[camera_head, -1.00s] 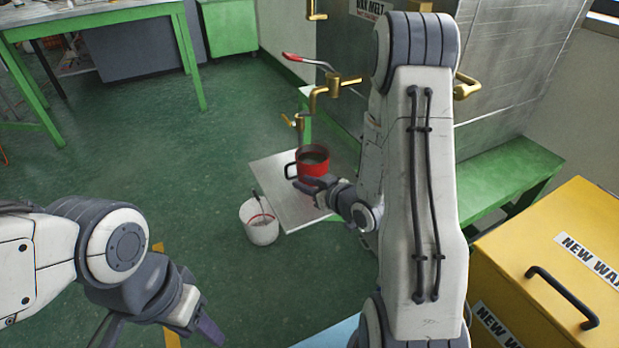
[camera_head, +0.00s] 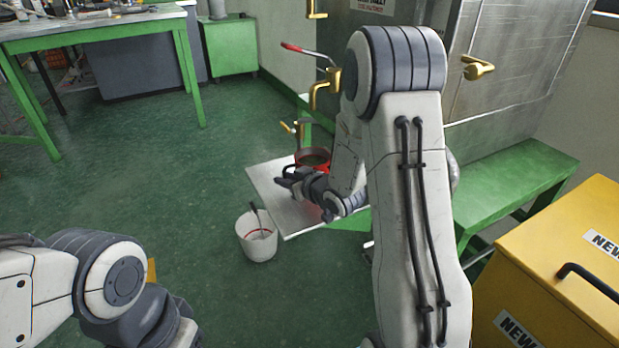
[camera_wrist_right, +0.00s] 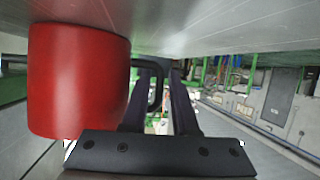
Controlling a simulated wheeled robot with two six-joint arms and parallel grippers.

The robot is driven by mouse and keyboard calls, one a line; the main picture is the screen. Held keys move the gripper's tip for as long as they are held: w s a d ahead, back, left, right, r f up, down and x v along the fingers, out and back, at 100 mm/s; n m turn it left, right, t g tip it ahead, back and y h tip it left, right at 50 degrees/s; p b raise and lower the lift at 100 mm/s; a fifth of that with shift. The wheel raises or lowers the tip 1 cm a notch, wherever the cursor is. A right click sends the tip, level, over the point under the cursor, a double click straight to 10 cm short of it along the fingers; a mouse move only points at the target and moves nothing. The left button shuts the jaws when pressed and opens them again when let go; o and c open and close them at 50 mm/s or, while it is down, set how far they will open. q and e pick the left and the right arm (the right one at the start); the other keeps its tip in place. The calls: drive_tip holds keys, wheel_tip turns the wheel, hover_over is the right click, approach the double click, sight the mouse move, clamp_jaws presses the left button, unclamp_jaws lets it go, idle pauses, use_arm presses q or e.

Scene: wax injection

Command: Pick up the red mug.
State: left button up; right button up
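The red mug (camera_head: 316,157) stands on the metal plate under the brass taps in the head view, partly hidden by my right arm and gripper. It fills the left of the right wrist view (camera_wrist_right: 78,80). My right gripper (camera_head: 287,180) is low at the mug's near left side in the head view. In the right wrist view its two dark fingers (camera_wrist_right: 165,100) are apart, with the mug's black handle (camera_wrist_right: 156,88) showing between them. I cannot tell whether they touch the handle. My left arm is at the lower left; its fingertips are out of frame.
The metal plate (camera_head: 268,178) has a white bucket (camera_head: 258,242) beside its near left edge. Brass taps (camera_head: 325,88) hang above the mug. A green bench (camera_head: 515,180) and a yellow box (camera_head: 560,235) stand right. Open floor lies left.

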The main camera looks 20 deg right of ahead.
drive_tip(key=shift+w+a+f, duration=0.1)
drive_tip(key=shift+w, duration=0.25)
clamp_jaws()
idle(1.2)
